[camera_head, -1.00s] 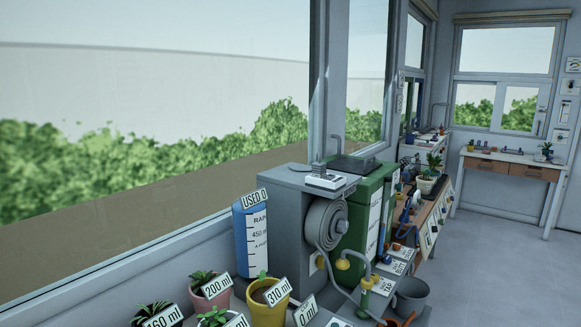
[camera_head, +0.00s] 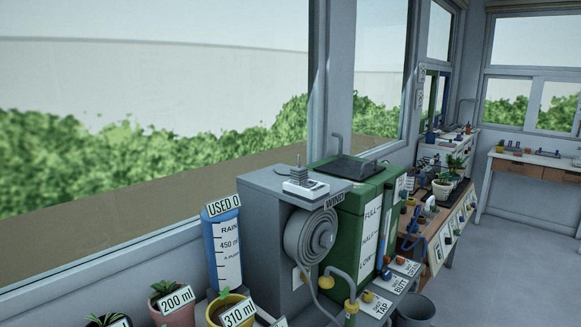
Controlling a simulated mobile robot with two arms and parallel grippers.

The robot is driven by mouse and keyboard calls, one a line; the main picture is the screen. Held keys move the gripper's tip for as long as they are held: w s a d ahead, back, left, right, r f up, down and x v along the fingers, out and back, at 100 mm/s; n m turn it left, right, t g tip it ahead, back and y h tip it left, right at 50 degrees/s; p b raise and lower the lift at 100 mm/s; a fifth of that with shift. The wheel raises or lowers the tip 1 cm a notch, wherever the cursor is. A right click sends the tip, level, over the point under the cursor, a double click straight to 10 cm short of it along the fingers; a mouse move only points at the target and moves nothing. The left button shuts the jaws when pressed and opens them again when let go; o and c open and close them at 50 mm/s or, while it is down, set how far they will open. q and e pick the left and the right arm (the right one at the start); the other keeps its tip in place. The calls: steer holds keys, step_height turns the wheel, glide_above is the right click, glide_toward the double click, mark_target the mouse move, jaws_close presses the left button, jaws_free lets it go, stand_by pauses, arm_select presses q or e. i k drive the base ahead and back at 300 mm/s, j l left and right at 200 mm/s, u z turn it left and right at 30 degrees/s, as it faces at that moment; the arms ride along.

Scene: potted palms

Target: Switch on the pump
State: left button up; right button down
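No part is clearly labelled as a pump. A grey cabinet (camera_head: 262,205) stands by the window with a small grey device (camera_head: 305,188) on top, too small to tell its switch state. A grey hose reel (camera_head: 311,236) marked WIND is on its front. Beside it is a green water tank (camera_head: 347,208) marked FULL, HALF and LOW, with a yellow-jointed pipe (camera_head: 341,274) in front. Blue and red knobs (camera_head: 386,267) show near tags reading SHUT TAP and SHUT BUTT. Neither of my grippers is in view.
A blue rain container (camera_head: 226,258) tagged USED 0 stands left of the cabinet. Tagged potted plants, such as the yellow pot (camera_head: 229,312), line the bottom edge. A grey bucket (camera_head: 413,309) is at lower right. Open floor (camera_head: 500,262) lies to the right, before a far table (camera_head: 530,160).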

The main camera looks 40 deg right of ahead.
mark_target(310, 183)
steer(key=l, duration=0.5)
steer(key=k+l+u, duration=0.1)
steer(key=l, duration=0.4)
steer(key=l+u, duration=0.1)
steer(key=l, duration=0.35)
steer(key=k, duration=0.05)
